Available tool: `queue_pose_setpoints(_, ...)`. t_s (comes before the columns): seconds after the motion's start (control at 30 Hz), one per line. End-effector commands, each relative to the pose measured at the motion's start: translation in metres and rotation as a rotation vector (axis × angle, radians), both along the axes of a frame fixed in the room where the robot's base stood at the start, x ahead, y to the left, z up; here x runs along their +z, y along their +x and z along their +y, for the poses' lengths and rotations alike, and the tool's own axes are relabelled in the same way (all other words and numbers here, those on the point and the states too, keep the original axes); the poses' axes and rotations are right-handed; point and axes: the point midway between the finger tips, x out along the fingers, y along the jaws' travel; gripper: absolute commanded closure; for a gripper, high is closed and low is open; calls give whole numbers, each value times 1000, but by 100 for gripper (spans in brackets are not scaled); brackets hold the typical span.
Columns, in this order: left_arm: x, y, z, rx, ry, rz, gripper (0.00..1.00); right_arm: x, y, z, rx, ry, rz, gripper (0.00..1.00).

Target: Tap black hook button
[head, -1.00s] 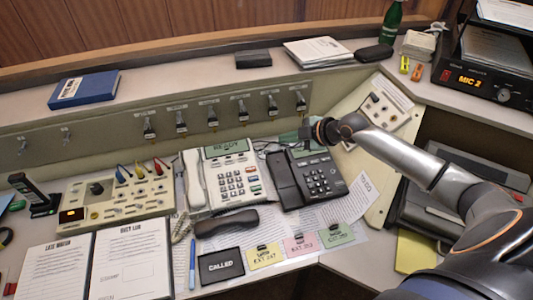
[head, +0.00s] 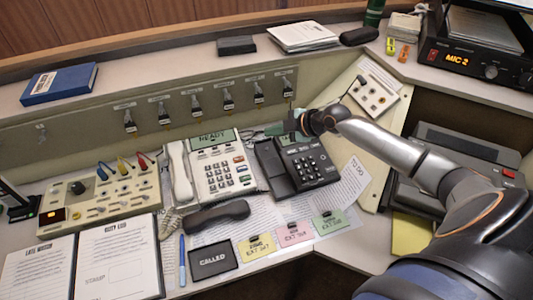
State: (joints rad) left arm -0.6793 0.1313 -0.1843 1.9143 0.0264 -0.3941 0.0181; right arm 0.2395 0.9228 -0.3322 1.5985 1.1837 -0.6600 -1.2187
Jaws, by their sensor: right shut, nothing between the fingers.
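The black desk phone (head: 316,172) stands right of a white phone (head: 221,176) on the desk. Its cradle (head: 275,168) is on its left side, and a loose black handset (head: 217,216) lies on the desk in front of the phones. The hook button is too small to make out in the cradle. My right gripper (head: 292,123) is shut and empty, above the far edge of the black phone near its display. I cannot tell whether it touches the phone. My left gripper is out of view.
A switch panel (head: 81,203) is at left. Cards, a black "CALLED" plate (head: 215,260) and a blue pen (head: 182,261) lie in front. A row of keys hangs on the back panel (head: 65,140). A MIC 2 radio (head: 480,66) is at right.

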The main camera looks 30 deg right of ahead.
Motion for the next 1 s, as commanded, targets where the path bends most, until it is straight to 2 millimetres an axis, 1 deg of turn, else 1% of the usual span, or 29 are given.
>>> queue_pose_setpoints(0.03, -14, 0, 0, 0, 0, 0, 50, -15, 2, 0, 0, 1, -1, 100)
queue_pose_setpoints(0.1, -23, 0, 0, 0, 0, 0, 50, -25, 3, -1, 0, 0, -1, 100)
queue_pose_setpoints(0.2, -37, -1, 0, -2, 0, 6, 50, -38, 5, -1, 0, -1, -2, 100)
queue_pose_setpoints(0.3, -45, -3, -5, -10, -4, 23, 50, -46, 7, -2, 0, -1, -1, 100)
queue_pose_setpoints(0.37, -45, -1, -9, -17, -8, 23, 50, -48, 7, -2, 1, 0, -2, 100)
queue_pose_setpoints(0.5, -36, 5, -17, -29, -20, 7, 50, -49, 8, -2, 1, 0, -2, 100)
queue_pose_setpoints(0.7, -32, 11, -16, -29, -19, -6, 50, -49, 8, -2, 1, 0, -2, 100)
queue_pose_setpoints(1.0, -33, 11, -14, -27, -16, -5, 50, -49, 8, -2, 1, 0, -2, 100)
